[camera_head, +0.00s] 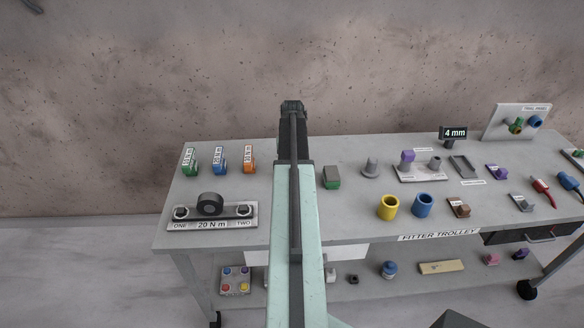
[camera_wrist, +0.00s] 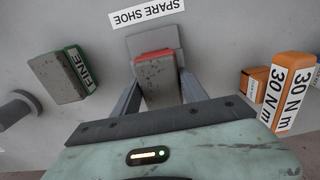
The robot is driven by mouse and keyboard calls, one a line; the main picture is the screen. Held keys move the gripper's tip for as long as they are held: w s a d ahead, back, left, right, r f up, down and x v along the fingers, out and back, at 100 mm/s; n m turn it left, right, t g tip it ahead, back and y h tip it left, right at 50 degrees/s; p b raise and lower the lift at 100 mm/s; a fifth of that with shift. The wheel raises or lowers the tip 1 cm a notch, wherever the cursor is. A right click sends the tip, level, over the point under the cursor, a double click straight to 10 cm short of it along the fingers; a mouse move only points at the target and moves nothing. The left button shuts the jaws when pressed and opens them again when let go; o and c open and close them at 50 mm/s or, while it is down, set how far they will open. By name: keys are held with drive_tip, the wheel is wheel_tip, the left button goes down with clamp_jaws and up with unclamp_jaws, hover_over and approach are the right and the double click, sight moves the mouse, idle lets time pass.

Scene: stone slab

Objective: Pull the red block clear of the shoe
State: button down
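The red block (camera_wrist: 153,54) shows in the wrist view as a red edge on a worn grey block body (camera_wrist: 158,79). It lies against a flat grey plate (camera_wrist: 165,37), which looks like the shoe, below a label reading SPARE SHOE (camera_wrist: 146,9). My gripper (camera_wrist: 160,76) has one finger on each side of the block, very close to it. I cannot tell whether the fingers press on it. In the head view my gripper (camera_head: 292,105) and arm cover the block and the shoe.
A green-sided block marked FINE (camera_wrist: 62,75) stands left in the wrist view, and orange 30 N m pieces (camera_wrist: 291,92) stand right. In the head view, a torque fixture (camera_head: 212,215), yellow cup (camera_head: 388,207) and blue cup (camera_head: 423,205) share the grey trolley top (camera_head: 340,215).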

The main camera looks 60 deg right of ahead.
drive_tip(key=shift+s+a, duration=0.85)
drive_tip(key=shift+a, duration=0.35)
drive_tip(key=shift+s+a, duration=0.8)
drive_tip(key=shift+a, duration=0.4)
drive_tip(key=shift+s+a, duration=0.85)
drive_tip(key=shift+a, duration=0.35)
drive_tip(key=shift+r, duration=0.1)
drive_tip(key=s+a+r+p, duration=0.1)
drive_tip(key=a+r+p, duration=0.1)
drive_tip(key=r+p, duration=0.1)
drive_tip(key=shift+s+a, duration=0.2)
drive_tip(key=shift+s, duration=0.2)
drive_tip(key=shift+f, duration=0.1)
